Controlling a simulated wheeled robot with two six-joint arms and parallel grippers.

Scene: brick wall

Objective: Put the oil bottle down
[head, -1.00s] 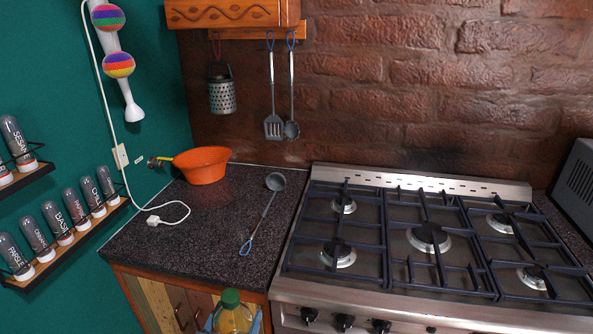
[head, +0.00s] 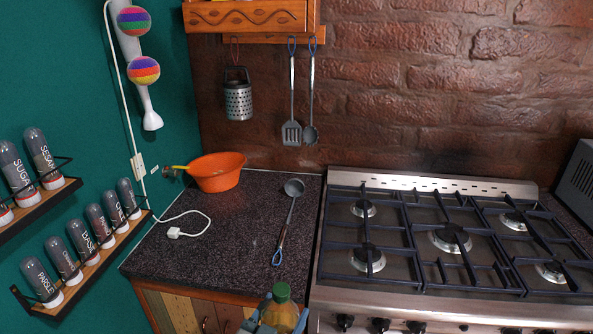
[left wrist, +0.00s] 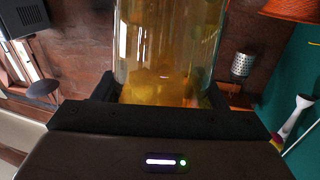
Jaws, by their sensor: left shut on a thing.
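The oil bottle (head: 279,312) is yellow with a green cap and shows at the bottom edge of the head view, in front of the counter's front edge. My left gripper (head: 272,326) is shut on it; only blue-grey parts of the gripper show beside the bottle. In the left wrist view the bottle (left wrist: 168,50) stands between the dark fingers, its clear wall and yellow oil filling the middle. The bottle's base is hidden in the head view. My right gripper is not in view.
The dark counter (head: 228,225) has free room in its middle. A ladle (head: 288,220) lies on its right part, an orange colander (head: 216,172) at the back, a white plug with cable (head: 185,228) on the left. The gas stove (head: 430,240) adjoins on the right. Spice shelves (head: 85,265) hang left.

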